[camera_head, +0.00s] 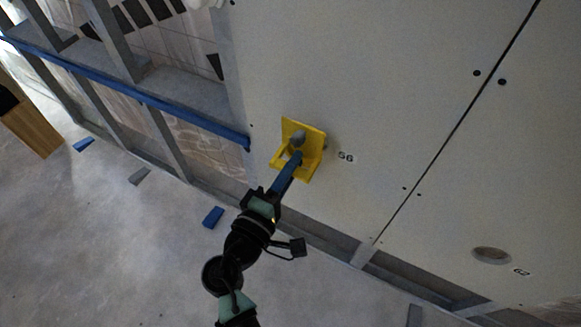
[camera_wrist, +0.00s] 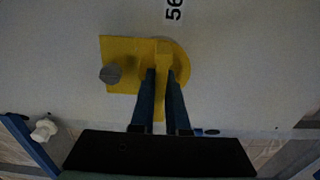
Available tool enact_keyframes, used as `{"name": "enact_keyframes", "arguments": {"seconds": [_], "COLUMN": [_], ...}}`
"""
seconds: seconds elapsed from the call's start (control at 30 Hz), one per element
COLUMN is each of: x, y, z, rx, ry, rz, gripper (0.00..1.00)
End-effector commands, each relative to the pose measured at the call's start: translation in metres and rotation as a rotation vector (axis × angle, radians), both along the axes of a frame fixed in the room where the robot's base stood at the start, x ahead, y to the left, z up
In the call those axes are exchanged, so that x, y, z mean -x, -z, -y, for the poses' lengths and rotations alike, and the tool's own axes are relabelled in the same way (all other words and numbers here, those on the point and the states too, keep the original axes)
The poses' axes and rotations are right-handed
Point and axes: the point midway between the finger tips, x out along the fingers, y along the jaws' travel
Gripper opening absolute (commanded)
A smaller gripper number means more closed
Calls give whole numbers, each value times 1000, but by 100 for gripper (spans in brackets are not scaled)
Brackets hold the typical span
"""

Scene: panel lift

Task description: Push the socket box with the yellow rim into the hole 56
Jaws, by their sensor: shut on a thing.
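A yellow piece (camera_head: 311,163) with angled flat plates and a grey knob (camera_head: 299,137) is at the white panel, left of the printed number 56 (camera_head: 346,157). In the wrist view its flat yellow plate (camera_wrist: 123,50) carries the knob, and a round yellow rim (camera_wrist: 183,62) shows behind the fingers. I cannot tell whether plate and rim are one body. My gripper (camera_wrist: 162,75) is shut on a narrow yellow part between its blue fingers; it also shows in the head view (camera_head: 296,158).
The white panel (camera_head: 400,80) has a dark seam and small dark dots. A round grey hole (camera_head: 491,255) sits by number 62. A blue rail (camera_head: 150,98) crosses metal studs at left. Blue pieces (camera_head: 213,217) lie on the floor. A wooden box (camera_head: 30,125) stands far left.

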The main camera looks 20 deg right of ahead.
Motion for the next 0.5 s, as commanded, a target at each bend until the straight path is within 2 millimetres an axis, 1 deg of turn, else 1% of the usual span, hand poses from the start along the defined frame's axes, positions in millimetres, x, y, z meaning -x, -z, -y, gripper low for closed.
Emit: {"name": "enact_keyframes", "arguments": {"seconds": [0.2, 0.5], "x": [-4, -4], "y": [0, 0], "z": [5, 5], "rx": [0, 1], "ry": [0, 0], "rz": [1, 1], "gripper": [0, 0]}}
